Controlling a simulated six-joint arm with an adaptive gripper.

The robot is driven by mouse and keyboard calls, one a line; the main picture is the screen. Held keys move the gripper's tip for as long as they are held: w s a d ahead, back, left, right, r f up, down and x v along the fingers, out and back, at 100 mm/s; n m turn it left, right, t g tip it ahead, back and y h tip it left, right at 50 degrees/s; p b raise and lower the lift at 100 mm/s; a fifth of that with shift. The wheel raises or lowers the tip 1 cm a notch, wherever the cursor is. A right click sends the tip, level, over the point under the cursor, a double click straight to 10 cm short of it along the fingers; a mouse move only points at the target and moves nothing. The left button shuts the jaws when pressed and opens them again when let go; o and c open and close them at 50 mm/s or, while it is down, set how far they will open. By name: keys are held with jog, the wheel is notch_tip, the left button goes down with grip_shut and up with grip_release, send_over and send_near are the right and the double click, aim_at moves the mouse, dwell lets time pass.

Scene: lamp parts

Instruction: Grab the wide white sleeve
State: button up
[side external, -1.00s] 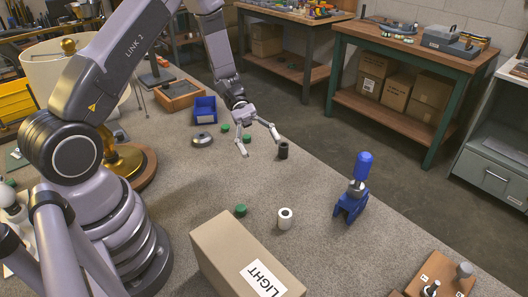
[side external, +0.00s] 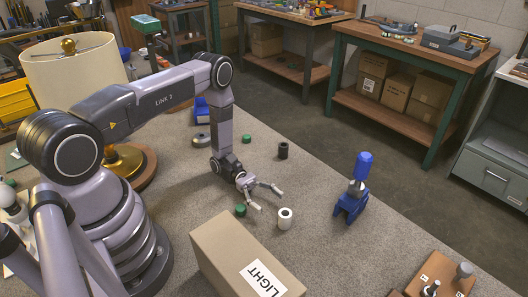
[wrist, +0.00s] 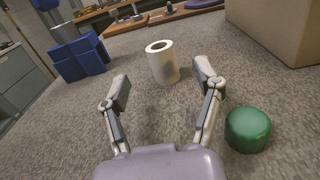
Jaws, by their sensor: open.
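The wide white sleeve (side external: 285,219) stands upright on the grey worktop, with a dark hole in its top. It also shows in the wrist view (wrist: 162,63), ahead of the fingertips and roughly between their lines. My gripper (side external: 266,197) is open and empty, low over the worktop and just behind the sleeve, apart from it. Its two spread fingers (wrist: 162,92) show in the wrist view with bare worktop between them.
A green cap (side external: 240,210) lies close beside my gripper. A cardboard box (side external: 235,250) marked LIGHT stands in front of the sleeve. A blue clamp-like fixture (side external: 350,203) stands to the right. A black sleeve (side external: 283,150) stands farther back. Worktop between sleeve and fixture is clear.

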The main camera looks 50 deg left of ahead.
aim_at(280, 211)
jog(key=d, duration=0.6)
jog(key=shift+w+d, duration=0.1)
jog(key=shift+d, duration=0.2)
jog(key=c, duration=1.2)
